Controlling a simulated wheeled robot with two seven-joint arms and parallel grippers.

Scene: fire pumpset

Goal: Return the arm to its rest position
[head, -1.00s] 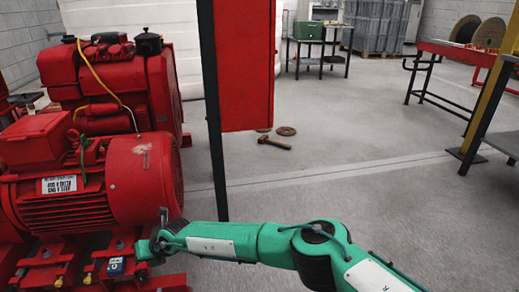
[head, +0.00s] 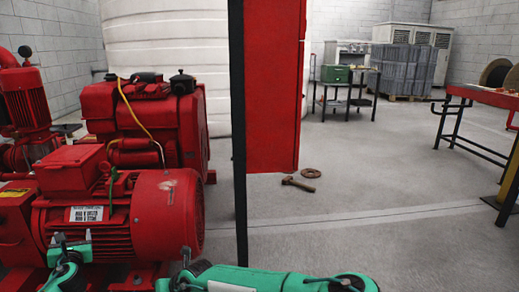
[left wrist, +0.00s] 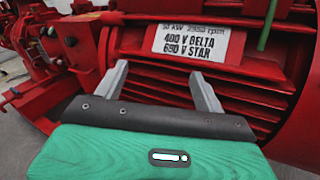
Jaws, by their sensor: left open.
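My left gripper (head: 74,241) is at the lower left of the head view, in front of the near red motor (head: 165,212). Its two fingers stand apart with nothing between them. In the left wrist view the open fingers (left wrist: 160,85) point towards the motor's ribbed side, below its white label (left wrist: 193,43). I cannot tell whether they touch it. My green arm (head: 270,282) runs along the bottom edge of the head view, partly cut off. My right gripper does not show.
Another red machine (head: 110,108) stands behind the motor. A red panel (head: 272,85) and dark post (head: 238,130) stand in the middle. A red-topped table (head: 482,95) is at right; the floor between is open.

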